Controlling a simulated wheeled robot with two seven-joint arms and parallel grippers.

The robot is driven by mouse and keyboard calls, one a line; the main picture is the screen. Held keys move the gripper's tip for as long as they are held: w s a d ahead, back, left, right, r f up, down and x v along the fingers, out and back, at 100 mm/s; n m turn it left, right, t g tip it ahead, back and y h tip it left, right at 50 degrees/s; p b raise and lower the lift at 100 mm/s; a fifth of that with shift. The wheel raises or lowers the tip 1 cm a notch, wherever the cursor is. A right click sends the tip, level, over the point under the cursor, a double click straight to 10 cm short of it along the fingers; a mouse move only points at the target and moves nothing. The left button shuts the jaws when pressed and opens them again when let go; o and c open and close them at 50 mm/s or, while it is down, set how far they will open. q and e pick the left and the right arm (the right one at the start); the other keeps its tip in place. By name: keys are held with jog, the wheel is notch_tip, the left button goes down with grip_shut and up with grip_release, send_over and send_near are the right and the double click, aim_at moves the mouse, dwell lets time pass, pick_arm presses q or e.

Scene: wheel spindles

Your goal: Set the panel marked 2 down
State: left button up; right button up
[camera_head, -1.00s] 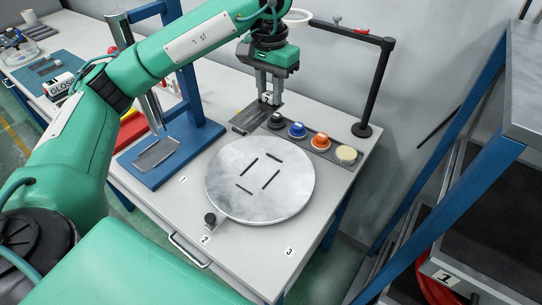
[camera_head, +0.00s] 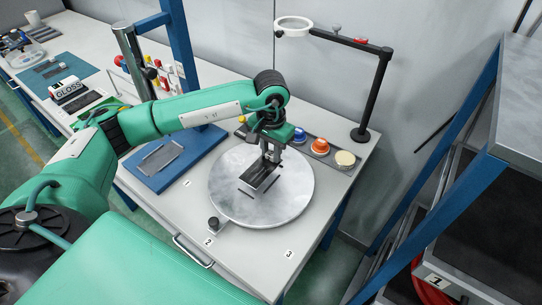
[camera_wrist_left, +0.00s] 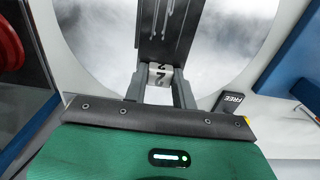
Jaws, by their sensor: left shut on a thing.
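The panel marked 2 (camera_head: 259,177) is a dark grey slotted plate. My left gripper (camera_head: 269,156) is shut on its end tab, over the round grey disc (camera_head: 228,205). In the left wrist view the panel (camera_wrist_left: 165,30) stretches away from the fingers (camera_wrist_left: 160,85), and a white tag with a 2 shows between them. The panel covers part of the disc's slots. I cannot tell whether the panel touches the disc. My right gripper is out of view.
An orange knob (camera_head: 320,147) and a cream knob (camera_head: 345,158) stand behind the disc. A black post with a ring arm (camera_head: 360,135) rises at the back right. A blue stand (camera_head: 150,178) is to the left. A small black knob (camera_head: 213,222) sits at the disc's front edge.

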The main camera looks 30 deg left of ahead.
pick_arm(q)
notch_tip(320, 180, down, 3)
jog(key=shift+r+p, duration=0.2)
jog(key=shift+p, duration=0.15)
jog(key=shift+f, duration=0.3)
jog(key=shift+f+b, duration=0.2)
jog(key=shift+b, duration=0.1)
jog(key=o, duration=1)
jog(key=shift+r, duration=0.1)
jog(key=shift+r, duration=0.1)
